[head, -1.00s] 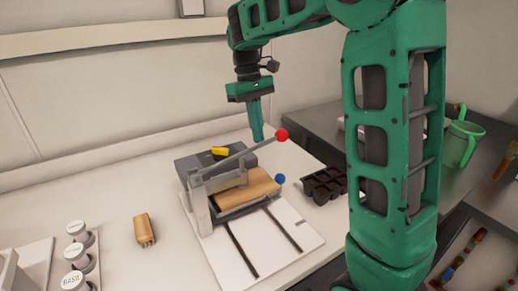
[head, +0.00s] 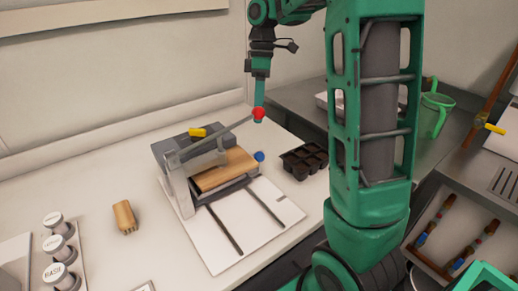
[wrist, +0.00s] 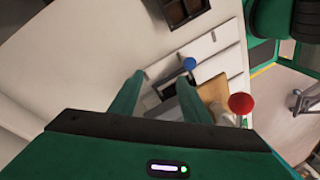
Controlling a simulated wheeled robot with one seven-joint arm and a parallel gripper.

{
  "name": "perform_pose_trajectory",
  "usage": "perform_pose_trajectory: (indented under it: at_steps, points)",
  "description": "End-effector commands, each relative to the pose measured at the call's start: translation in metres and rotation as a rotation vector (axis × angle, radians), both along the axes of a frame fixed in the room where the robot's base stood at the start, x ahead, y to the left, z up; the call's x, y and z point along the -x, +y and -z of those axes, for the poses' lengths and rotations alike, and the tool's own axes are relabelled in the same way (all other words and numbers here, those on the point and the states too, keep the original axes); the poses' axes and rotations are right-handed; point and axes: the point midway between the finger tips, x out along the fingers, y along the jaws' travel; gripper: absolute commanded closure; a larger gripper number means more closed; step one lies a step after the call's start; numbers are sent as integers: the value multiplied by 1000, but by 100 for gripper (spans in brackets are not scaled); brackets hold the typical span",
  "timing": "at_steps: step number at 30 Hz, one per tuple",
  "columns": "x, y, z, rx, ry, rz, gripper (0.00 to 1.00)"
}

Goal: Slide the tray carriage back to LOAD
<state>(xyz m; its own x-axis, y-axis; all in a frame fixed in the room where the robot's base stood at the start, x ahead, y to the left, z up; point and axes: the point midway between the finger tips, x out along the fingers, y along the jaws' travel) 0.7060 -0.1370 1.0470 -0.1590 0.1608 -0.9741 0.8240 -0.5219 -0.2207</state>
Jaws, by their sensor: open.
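The press (head: 180,188) stands on a white base plate (head: 225,250) with two dark rails. Its long lever (head: 222,132) slants up to a red ball knob (head: 258,113). The tray carriage, marked by a blue ball knob (head: 259,156), sits under the press at the rear of the rails and carries a tan block (head: 225,170). My gripper (head: 259,119) points down beside the red knob, which partly covers the fingers; contact cannot be told. In the wrist view my gripper (wrist: 160,85) is open and empty, with the blue knob (wrist: 189,63) beyond and the red knob (wrist: 241,103) right of the fingers.
A black cell tray (head: 304,160) lies right of the press. A tan brush-like block (head: 124,217) and several white-capped jars (head: 59,249) stand at left. A yellow piece (head: 197,132) is on the press top. The table front of the press is mostly clear.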

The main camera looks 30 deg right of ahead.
Motion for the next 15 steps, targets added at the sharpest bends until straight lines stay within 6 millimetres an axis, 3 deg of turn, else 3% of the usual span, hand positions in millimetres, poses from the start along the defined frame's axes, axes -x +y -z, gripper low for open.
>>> perform_pose_trajectory:
  at_steps: [9,15]
  points:
    - [46,-9,-8,-237,-103,-284,57]
    - [61,-8,-14,-303,-137,-360,57]
